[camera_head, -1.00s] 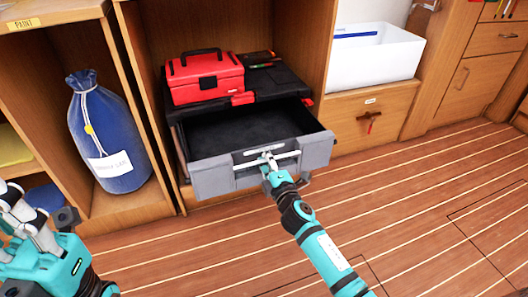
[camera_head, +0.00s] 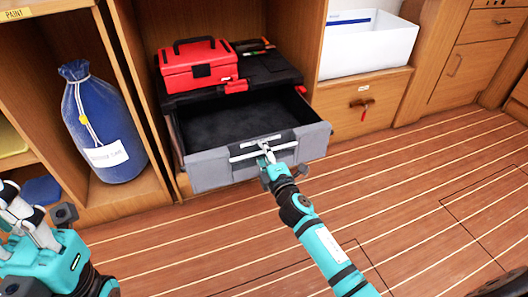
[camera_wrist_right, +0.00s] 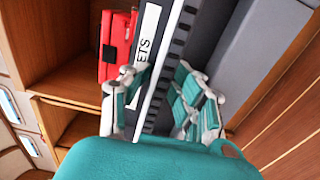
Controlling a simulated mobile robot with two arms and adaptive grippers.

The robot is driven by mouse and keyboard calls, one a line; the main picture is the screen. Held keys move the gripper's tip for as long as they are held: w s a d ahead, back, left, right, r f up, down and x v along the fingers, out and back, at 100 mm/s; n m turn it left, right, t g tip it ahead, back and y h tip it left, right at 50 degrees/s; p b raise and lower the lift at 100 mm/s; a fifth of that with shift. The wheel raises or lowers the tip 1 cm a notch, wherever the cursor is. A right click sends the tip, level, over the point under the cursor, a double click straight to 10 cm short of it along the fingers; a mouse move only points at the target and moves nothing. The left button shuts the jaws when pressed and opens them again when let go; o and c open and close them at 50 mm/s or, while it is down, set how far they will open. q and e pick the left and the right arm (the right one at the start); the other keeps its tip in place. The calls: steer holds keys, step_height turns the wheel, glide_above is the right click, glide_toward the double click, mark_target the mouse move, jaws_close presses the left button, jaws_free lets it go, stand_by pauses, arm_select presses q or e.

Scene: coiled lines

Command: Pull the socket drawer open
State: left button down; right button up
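The socket drawer (camera_head: 210,172) is a grey-fronted drawer of a black tool chest, and it stands pulled out with its dark inside showing. A light bar handle (camera_head: 242,156) runs across its front, below a white label. In the right wrist view the label (camera_wrist_right: 146,38) shows the letters "ETS". My right gripper (camera_head: 266,152) is at the middle of the handle. In the right wrist view its fingers (camera_wrist_right: 160,85) lie on both sides of the bar, close against it. My left gripper (camera_head: 22,212) is at the lower left, away from the drawer and partly cut off.
A red toolbox (camera_head: 198,70) sits on the chest (camera_head: 265,72), inside a wooden bay. A blue bag (camera_head: 98,125) stands in the bay to the left. A white bin (camera_head: 368,50) is at the right. The striped wooden floor (camera_head: 420,190) at the right is clear.

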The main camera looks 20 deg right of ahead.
steer(key=shift+s, duration=0.1)
steer(key=s, duration=1.1)
steer(key=shift+s+d, duration=0.2)
steer(key=shift+s, duration=0.2)
steer(key=shift+a, duration=0.1)
